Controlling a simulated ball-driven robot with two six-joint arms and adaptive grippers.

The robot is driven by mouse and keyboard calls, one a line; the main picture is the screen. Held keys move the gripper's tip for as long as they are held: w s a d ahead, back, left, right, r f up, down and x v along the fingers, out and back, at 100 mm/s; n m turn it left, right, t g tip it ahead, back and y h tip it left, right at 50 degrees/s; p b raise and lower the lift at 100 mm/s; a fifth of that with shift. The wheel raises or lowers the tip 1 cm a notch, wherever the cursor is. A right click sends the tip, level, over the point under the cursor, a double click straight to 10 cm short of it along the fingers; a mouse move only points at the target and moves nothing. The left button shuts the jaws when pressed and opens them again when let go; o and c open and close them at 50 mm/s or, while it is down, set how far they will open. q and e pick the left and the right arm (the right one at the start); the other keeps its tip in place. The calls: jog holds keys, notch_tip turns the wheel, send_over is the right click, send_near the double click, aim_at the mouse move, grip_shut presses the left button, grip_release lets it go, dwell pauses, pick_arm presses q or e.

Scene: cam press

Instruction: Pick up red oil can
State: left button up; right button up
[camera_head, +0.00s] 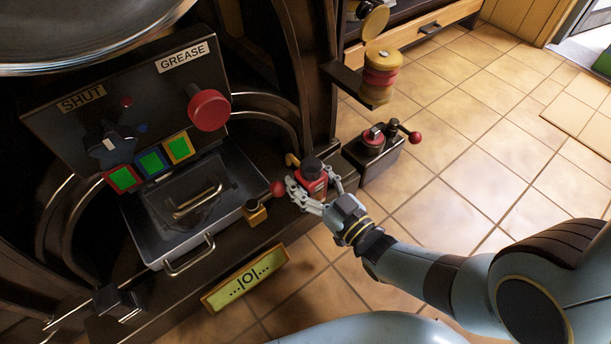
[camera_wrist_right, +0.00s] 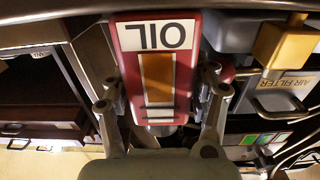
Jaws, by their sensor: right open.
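The red oil can (camera_head: 314,184) with a dark top stands on the dark ledge of the machine, in the middle of the head view. In the right wrist view the can (camera_wrist_right: 157,75) fills the centre, with its white OIL label facing the camera. My right gripper (camera_head: 315,193) is open, with one finger on each side of the can. In the right wrist view the fingers of the gripper (camera_wrist_right: 160,98) flank the can; I cannot tell whether they touch it. My left gripper is not in view.
A red knob (camera_head: 277,188) and a brass block (camera_head: 255,212) sit left of the can. A small lever box (camera_head: 373,147) stands to its right, below a shelf with a yellow-and-red spool (camera_head: 380,75). A metal tray (camera_head: 190,212) is further left. The tiled floor (camera_head: 480,150) is open.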

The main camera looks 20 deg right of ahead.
jog(key=c, duration=1.2)
jog(key=shift+r, duration=0.1)
